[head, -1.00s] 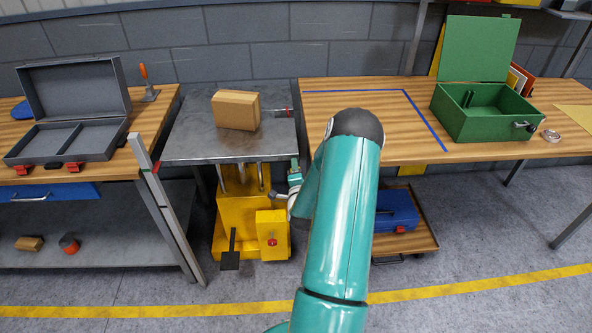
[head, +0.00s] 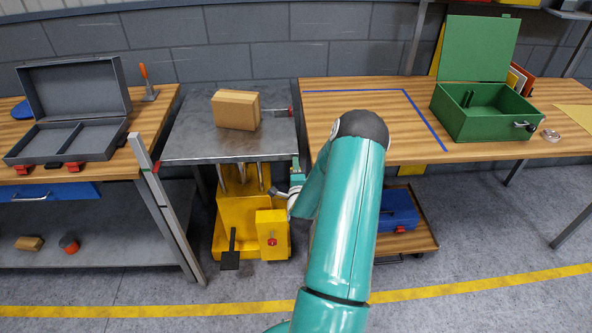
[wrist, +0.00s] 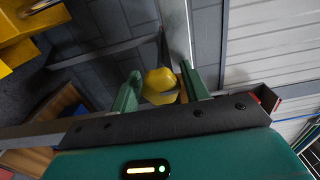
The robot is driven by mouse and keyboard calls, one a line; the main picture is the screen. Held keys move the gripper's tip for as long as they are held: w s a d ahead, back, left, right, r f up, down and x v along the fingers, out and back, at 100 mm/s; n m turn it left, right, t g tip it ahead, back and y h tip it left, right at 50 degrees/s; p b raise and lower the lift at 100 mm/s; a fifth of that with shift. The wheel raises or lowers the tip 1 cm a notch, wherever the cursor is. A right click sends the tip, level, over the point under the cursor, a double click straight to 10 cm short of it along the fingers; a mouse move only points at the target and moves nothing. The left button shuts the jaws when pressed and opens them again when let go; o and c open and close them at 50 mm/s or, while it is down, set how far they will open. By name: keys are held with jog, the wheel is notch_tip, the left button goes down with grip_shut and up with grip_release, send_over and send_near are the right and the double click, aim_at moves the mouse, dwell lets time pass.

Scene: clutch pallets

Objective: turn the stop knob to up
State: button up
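A yellow rounded knob (wrist: 160,80), which I take to be the stop knob, shows in the wrist view between and just beyond the fingers of my gripper (wrist: 162,88). The two green fingers stand apart, one on each side of it. I cannot tell whether they touch it. In the head view my gripper (head: 296,180) is beside the right edge of the metal lift table (head: 188,140), mostly hidden by my arm. The yellow knob cannot be made out in the head view.
A cardboard box (head: 235,110) stands on the lift table. Below it is the yellow lift base (head: 230,215) with a red button (head: 272,242). A wooden bench (head: 450,150) with a green box (head: 485,115) stands right. A blue case (head: 398,208) sits under it.

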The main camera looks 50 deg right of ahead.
jog(key=shift+o, duration=0.8)
jog(key=shift+d, duration=0.1)
jog(key=v, duration=1.4)
jog(key=shift+d, duration=0.1)
